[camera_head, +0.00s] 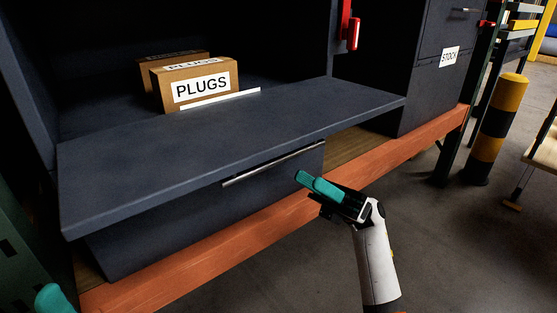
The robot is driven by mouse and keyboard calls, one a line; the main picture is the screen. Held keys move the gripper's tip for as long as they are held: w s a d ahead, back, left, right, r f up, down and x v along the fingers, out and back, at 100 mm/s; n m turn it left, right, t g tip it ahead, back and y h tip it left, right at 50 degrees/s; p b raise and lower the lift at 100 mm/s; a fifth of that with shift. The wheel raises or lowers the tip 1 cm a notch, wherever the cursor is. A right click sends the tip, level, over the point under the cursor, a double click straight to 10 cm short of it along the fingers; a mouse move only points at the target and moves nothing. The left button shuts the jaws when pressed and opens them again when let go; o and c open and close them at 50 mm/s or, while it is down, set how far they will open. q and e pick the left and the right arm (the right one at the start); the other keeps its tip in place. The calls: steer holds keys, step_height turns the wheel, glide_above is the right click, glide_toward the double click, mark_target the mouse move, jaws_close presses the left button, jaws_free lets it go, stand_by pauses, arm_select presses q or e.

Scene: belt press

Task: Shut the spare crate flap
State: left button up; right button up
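The dark blue-grey flap (225,140) is folded down, roughly level, in front of an open compartment. Two cardboard boxes stand inside; the front box (196,83) is labelled PLUGS. My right gripper (308,181) is in front of and below the flap's front edge, near the right end of a silver bar handle (273,164). Its teal fingers look closed together with nothing between them, apart from the flap as far as I can tell. Of my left gripper only a teal tip (52,299) shows in the bottom left corner; its opening is hidden.
An orange beam (225,245) runs along the front below the compartment. A dark cabinet labelled STOCK (449,57) stands to the right. Beyond it are a yellow and black post (496,125) and a wooden-topped stand (545,150). The floor at the lower right is clear.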

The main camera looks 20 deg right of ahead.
mark_target(278, 161)
steer(key=x, duration=0.9)
steer(key=shift+a+r+b, duration=0.25)
steer(key=shift+r+b, duration=0.05)
steer(key=shift+b, duration=0.1)
jaws_close()
